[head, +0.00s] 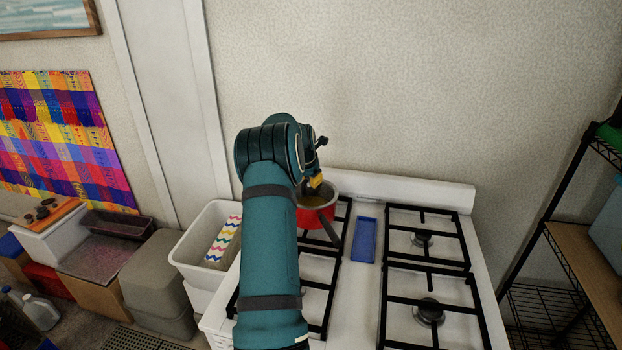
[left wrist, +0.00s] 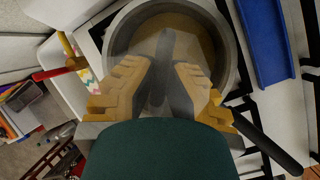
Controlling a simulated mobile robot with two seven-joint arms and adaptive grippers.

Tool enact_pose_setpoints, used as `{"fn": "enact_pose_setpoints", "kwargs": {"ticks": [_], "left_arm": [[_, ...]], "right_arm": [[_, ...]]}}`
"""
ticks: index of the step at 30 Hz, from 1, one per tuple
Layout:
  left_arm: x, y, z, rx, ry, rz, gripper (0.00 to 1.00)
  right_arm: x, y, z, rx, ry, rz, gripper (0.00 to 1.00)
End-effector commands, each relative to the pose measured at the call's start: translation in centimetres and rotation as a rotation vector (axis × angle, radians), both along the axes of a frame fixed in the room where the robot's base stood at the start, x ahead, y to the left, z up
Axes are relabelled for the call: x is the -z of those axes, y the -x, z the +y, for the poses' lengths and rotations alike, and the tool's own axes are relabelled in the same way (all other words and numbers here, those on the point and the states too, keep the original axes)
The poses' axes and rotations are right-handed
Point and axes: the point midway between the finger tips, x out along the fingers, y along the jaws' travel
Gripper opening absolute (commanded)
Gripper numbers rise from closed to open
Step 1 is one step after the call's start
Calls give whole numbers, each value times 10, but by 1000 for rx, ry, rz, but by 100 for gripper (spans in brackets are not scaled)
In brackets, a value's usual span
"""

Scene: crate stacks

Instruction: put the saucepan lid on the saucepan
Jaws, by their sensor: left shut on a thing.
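The red saucepan (head: 330,211) stands on the back left burner of the white stove, its dark handle pointing to the lower right. In the left wrist view the saucepan's grey rim (left wrist: 236,62) surrounds a tan inside. My left gripper (head: 314,184) is over the saucepan, its arm hiding part of the pan. In the left wrist view its yellow fingers (left wrist: 163,85) are shut on a dark grey upright piece, which appears to be the handle of the saucepan lid (left wrist: 165,52). The lid's edge is hard to make out; I cannot tell whether it touches the rim. My right gripper is not in view.
A blue tray (head: 365,240) lies on the stove beside the saucepan. Black grates (head: 425,260) cover the right burners. A white bin (head: 190,246) with a zigzag-patterned thing stands left of the stove. A wire shelf (head: 550,305) stands at the right.

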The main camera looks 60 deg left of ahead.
Motion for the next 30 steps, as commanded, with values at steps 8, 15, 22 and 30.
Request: {"fn": "enact_pose_setpoints", "kwargs": {"ticks": [8, 15, 22, 30], "left_arm": [[-1, 0, 0, 0, -1, 0, 39], [0, 1, 0, 0, 0, 1, 39], [-25, 8, -7, 0, -3, 0, 39], [-75, 25, -22, 0, -2, -2, 39]], "right_arm": [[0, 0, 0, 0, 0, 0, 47], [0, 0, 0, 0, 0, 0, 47], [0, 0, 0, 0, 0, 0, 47], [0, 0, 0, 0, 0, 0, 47]]}}
